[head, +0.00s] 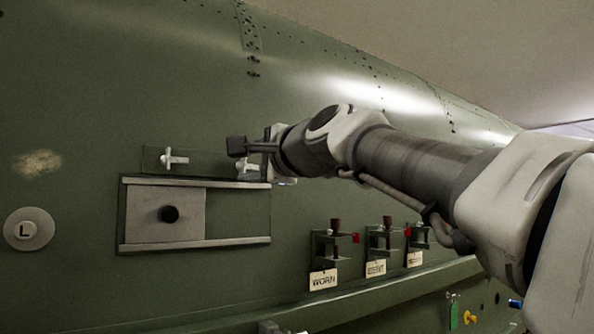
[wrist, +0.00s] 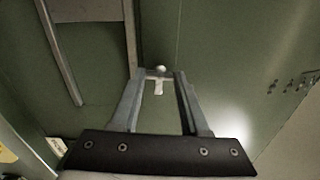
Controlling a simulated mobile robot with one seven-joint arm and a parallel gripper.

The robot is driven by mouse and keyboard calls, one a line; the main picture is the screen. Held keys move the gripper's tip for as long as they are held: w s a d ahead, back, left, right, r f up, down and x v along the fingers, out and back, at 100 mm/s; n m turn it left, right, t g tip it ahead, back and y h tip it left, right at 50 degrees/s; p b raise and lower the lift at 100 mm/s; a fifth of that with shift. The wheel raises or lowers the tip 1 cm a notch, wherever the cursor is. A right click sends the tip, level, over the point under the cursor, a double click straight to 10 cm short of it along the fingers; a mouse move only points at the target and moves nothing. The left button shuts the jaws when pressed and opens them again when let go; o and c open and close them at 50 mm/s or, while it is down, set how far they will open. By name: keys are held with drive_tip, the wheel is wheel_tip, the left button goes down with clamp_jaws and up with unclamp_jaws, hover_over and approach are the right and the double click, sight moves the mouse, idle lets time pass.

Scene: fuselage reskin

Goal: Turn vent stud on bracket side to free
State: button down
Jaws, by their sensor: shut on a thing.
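A white T-shaped vent stud (head: 247,167) sits at the right end of a narrow green panel (head: 208,163) on the fuselage side, partly hidden by my gripper. It also shows in the wrist view (wrist: 158,86), with its crossbar between the fingertips. My gripper (wrist: 159,74) is shut on this stud, one finger at each end of the crossbar. In the head view my gripper (head: 260,166) reaches it from the right. A second white stud (head: 173,159) stands apart at the left end of the panel, its crossbar roughly level.
Several brackets with tags, one a tag reading WORN (head: 323,280), stick out at lower right. A ledge (head: 330,302) runs beneath. A round L plate (head: 28,229) is at far left.

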drive_tip(key=shift+n, duration=0.5)
drive_tip(key=shift+c, duration=2)
unclamp_jaws()
drive_tip(key=shift+s+d, duration=0.1)
drive_tip(key=b+v, duration=0.4)
drive_tip(key=v, duration=1.3)
drive_tip(key=shift+b, duration=0.3)
drive_tip(key=shift+d+f, duration=0.1)
